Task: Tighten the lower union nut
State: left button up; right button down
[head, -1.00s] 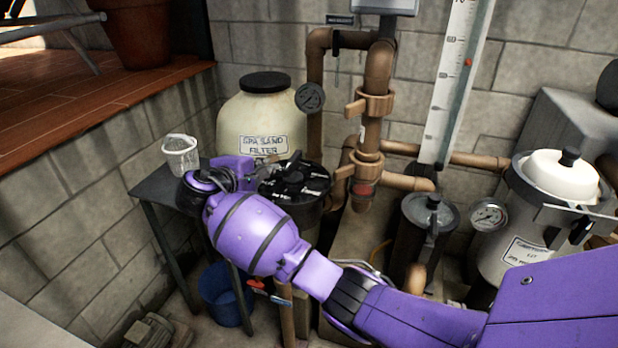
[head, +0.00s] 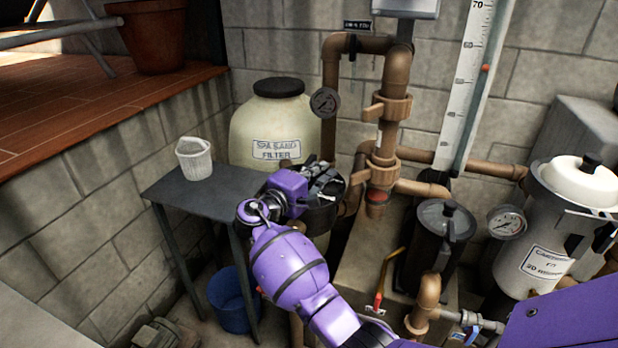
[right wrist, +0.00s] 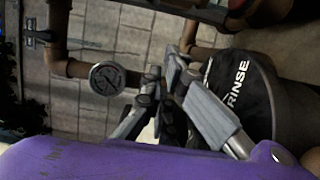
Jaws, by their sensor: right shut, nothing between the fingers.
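The lower union nut (head: 384,170) is a brown lugged collar on the vertical pipe, below a similar upper union nut (head: 393,106). A lug of the lower nut points left. Below it is a short reddish section (head: 376,198). My right gripper (head: 332,180) is left of the lower nut, over the dark multiport valve, with its fingers toward the nut and apart from it. In the right wrist view its fingers (right wrist: 167,80) are shut and empty, beside the valve top marked RINSE (right wrist: 238,85). My left gripper is out of view.
A cream sand filter (head: 275,125) and pressure gauge (head: 325,102) stand behind the gripper. A small table (head: 205,195) with a white basket (head: 194,160) is at left. A dark canister (head: 440,240) and white filter housing (head: 545,235) stand at right.

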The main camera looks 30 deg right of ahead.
jog(key=shift+x, duration=0.8)
jog(key=s+p, duration=0.1)
jog(key=s, duration=0.1)
jog(key=shift+s+r, duration=0.15)
jog(key=shift+s, duration=0.2)
jog(key=shift+s+p, duration=0.3)
jog(key=shift+s, duration=0.3)
jog(key=shift+f, duration=0.2)
jog(key=shift+s, duration=0.1)
